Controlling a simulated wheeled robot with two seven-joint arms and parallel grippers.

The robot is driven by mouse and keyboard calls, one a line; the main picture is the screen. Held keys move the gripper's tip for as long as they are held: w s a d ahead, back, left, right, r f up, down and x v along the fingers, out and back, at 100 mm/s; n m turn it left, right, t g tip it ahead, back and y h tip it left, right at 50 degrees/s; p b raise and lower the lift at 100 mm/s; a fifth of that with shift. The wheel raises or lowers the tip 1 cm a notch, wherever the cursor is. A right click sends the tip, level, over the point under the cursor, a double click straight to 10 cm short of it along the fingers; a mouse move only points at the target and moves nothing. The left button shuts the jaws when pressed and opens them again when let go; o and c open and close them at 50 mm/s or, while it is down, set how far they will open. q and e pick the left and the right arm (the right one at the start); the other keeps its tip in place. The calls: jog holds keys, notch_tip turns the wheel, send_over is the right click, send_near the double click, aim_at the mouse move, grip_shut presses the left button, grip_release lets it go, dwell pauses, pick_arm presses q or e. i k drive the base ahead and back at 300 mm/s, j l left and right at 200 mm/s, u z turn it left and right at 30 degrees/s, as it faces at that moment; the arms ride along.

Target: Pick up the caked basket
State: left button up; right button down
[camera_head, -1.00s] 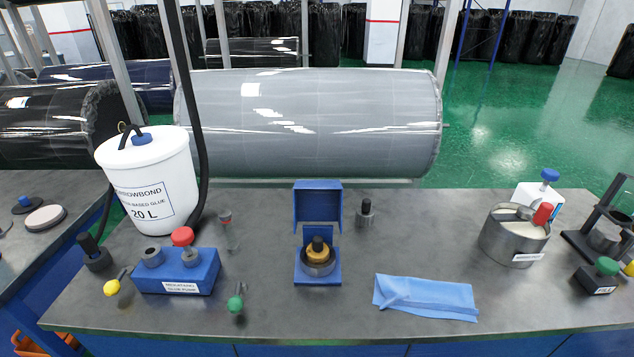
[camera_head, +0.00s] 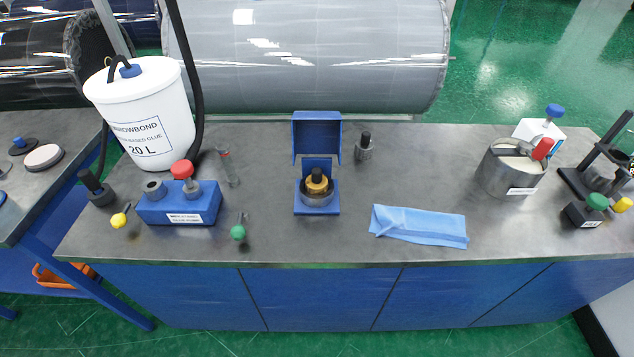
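Nothing in view is clearly marked as the caked basket, and I cannot tell which item it is. A round metal pot (camera_head: 505,178) with pale contents and a red-tipped part stands at the right of the bench. A small metal cup with a brass-coloured, black-knobbed top (camera_head: 317,187) sits in a blue open-lidded box (camera_head: 317,124) at the middle. A dark stand holding a small metal cup (camera_head: 603,178) is at the far right, partly cut off by the edge. Neither of my grippers is in view.
A white glue bucket (camera_head: 146,120) with a black hose and a blue pump block (camera_head: 180,204) stand at the left of the grey bench (camera_head: 420,165). A folded blue cloth (camera_head: 420,226) lies right of centre. A large wrapped roll (camera_head: 310,60) lies behind. An orange crate (camera_head: 60,276) is low at left.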

aim_at(316, 184)
jog(key=l+u, duration=0.3)
jog(key=l, duration=0.95)
jog(key=l+u, duration=0.35)
jog(key=l, duration=0.95)
